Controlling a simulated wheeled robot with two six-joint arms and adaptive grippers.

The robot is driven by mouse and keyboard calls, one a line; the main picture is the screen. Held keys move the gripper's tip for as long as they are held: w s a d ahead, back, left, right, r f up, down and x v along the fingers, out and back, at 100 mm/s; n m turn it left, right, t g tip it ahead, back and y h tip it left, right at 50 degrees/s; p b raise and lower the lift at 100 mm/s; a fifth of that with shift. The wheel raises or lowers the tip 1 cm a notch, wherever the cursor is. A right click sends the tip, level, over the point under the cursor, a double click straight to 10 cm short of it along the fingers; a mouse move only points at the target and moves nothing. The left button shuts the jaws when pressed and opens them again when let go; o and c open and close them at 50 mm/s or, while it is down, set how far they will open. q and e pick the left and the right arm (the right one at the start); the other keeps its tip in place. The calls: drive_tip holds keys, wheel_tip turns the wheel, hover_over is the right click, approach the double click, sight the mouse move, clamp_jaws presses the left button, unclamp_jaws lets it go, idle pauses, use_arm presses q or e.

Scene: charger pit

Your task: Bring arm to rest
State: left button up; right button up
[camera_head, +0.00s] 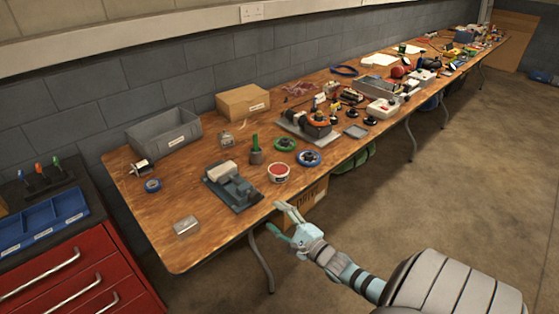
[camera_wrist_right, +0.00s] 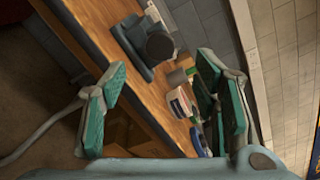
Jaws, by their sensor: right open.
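My right gripper (camera_head: 284,225) is open and empty in the head view, just off the front edge of the wooden workbench (camera_head: 150,222). Its arm comes in from the lower right. In the right wrist view the two green-padded fingers (camera_wrist_right: 165,108) stand wide apart, with the bench edge and a red-and-white tub (camera_wrist_right: 180,103) showing between and beyond them. The tub also shows on the bench in the head view (camera_head: 278,173). My left gripper is not in view.
A red drawer cabinet (camera_head: 75,280) stands left. The floor (camera_head: 430,190) at right is clear.

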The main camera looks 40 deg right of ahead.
drive_tip(key=shift+s, duration=0.35)
idle(0.3)
